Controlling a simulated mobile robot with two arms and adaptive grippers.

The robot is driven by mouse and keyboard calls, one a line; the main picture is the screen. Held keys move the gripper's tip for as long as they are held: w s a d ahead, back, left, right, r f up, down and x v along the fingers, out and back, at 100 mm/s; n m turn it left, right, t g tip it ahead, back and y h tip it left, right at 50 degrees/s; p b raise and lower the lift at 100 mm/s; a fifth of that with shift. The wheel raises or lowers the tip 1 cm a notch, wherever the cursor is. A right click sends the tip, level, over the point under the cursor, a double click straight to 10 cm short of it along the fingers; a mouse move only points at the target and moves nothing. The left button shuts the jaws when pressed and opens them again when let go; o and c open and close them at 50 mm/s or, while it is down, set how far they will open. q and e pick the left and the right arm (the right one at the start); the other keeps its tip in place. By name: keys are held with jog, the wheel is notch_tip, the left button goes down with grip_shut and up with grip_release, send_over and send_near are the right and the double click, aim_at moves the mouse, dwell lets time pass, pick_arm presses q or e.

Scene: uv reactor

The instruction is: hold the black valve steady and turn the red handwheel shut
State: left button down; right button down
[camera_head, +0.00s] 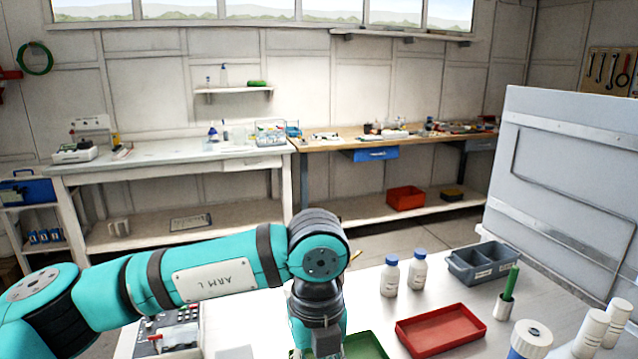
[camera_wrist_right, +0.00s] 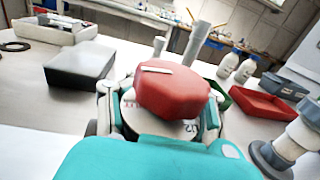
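In the right wrist view the red handwheel (camera_wrist_right: 172,92) is a thick, many-sided red knob with a white bar mark on top. It sits over a pale disc (camera_wrist_right: 128,112) with printed marks. The fingers of my right gripper (camera_wrist_right: 163,103) stand on either side of the handwheel, with a small gap showing on the left; contact on the right is unclear. In the head view my left arm reaches in to the bottom centre, and its gripper is cut off below the frame. I cannot make out the black valve in either view.
A dark box (camera_wrist_right: 80,68) lies left of the handwheel, and a grey pipe fitting (camera_wrist_right: 290,145) stands at right. A pale panel (camera_head: 565,180) stands behind.

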jog(key=c, duration=0.8)
grip_release()
